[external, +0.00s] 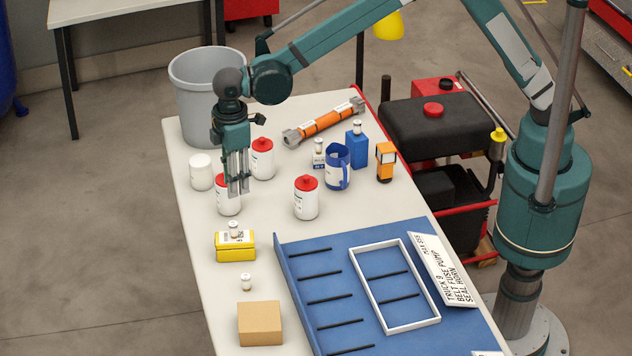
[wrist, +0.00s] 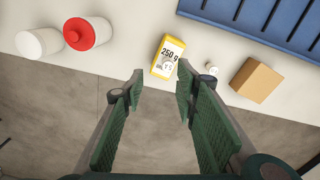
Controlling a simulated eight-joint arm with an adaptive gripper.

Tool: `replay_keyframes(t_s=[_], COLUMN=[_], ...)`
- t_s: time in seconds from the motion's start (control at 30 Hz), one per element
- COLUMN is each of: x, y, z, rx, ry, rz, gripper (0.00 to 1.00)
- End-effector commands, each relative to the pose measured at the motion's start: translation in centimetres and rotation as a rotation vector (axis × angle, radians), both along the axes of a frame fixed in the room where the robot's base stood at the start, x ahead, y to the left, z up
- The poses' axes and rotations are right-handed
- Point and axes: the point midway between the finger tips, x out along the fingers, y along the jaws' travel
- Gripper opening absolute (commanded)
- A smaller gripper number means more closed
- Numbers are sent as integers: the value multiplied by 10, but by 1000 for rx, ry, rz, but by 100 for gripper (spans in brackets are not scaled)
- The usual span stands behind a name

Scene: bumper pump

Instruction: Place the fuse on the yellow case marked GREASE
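A yellow case (external: 235,252) sits on the table's left part; it also shows in the wrist view (wrist: 159,70), where its label reads "250 g". I cannot read GREASE. A small white piece (external: 234,229) stands on its top. A similar small white piece (external: 246,282) stands on the table in front of it, also in the wrist view (wrist: 212,69). An orange tube with grey ends (external: 323,122) lies at the back. I cannot tell for sure which thing is the fuse. My gripper (wrist: 160,82) is open and empty; in the external view (external: 238,193) it overlaps a red-lidded jar.
Red-lidded jars (external: 306,198) and a white jar (external: 201,172) stand nearby. A cardboard box (external: 260,324) is at the front. A blue tray (external: 330,275) with a white frame (external: 372,316) fills the right. A blue mug (external: 336,167) and blue box (external: 357,150) stand behind.

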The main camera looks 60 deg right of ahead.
Motion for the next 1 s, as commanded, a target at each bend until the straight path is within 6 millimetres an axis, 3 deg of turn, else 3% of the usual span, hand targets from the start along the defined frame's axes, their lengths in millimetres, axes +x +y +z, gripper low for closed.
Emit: replay_keyframes(t_s=[0.47,1.0], x=[10,-13], y=[-116,-253], z=[84,158], rx=[57,119], ry=[-67,-150], rz=[-150,-326], gripper=[30,30])
